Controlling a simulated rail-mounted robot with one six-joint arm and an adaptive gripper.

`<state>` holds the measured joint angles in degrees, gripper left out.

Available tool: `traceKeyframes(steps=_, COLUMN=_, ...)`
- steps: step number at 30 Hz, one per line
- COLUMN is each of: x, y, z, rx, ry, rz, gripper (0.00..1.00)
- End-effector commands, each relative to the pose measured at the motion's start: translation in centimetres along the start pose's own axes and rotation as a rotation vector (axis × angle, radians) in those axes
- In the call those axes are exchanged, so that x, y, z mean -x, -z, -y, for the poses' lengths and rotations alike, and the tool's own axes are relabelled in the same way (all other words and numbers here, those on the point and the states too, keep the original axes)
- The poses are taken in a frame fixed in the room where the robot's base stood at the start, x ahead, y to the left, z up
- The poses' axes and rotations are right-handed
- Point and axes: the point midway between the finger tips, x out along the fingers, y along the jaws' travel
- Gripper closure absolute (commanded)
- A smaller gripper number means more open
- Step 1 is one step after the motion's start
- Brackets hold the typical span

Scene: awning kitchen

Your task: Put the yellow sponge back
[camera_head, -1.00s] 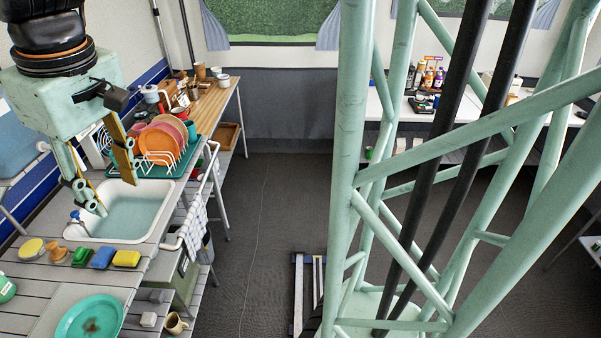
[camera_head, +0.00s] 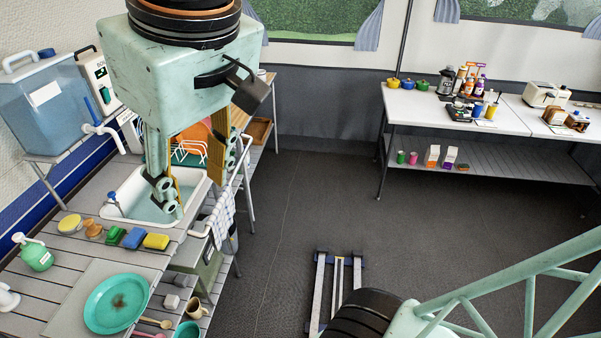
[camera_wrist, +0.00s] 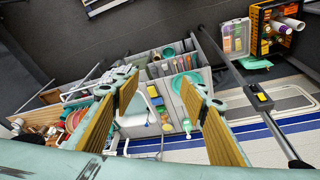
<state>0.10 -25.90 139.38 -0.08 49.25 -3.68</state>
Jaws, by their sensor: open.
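The yellow sponge (camera_head: 156,241) lies on the slatted counter, at the right end of a row in front of the sink. A blue sponge (camera_head: 133,238) and a green sponge (camera_head: 115,235) lie to its left. My gripper (camera_head: 198,182) hangs open and empty over the sink (camera_head: 112,207), its yellow-padded fingers apart. In the head view it covers part of the sink and the dish rack.
A blue water container (camera_head: 45,98) stands behind the sink. A towel (camera_head: 222,215) hangs on the rail. The dark floor (camera_head: 310,210) right of the counter is mostly clear.

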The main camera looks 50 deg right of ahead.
Motion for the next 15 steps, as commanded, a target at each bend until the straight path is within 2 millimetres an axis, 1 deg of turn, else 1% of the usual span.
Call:
traceKeyframes(steps=1, x=0.3, y=-0.8, z=0.1, rx=-0.007, ry=0.0, rz=-0.007, gripper=0.6)
traceKeyframes(steps=6, x=1.0, y=-3.5, z=0.3, rx=-0.034, ry=0.001, rz=-0.023, gripper=0.6)
traceKeyframes(steps=9, x=1.3, y=-4.7, z=0.4, rx=-0.049, ry=0.003, rz=-0.03, gripper=0.6)
traceKeyframes(steps=15, x=1.5, y=-6.1, z=0.5, rx=-0.067, ry=0.002, rz=-0.036, gripper=0.6)
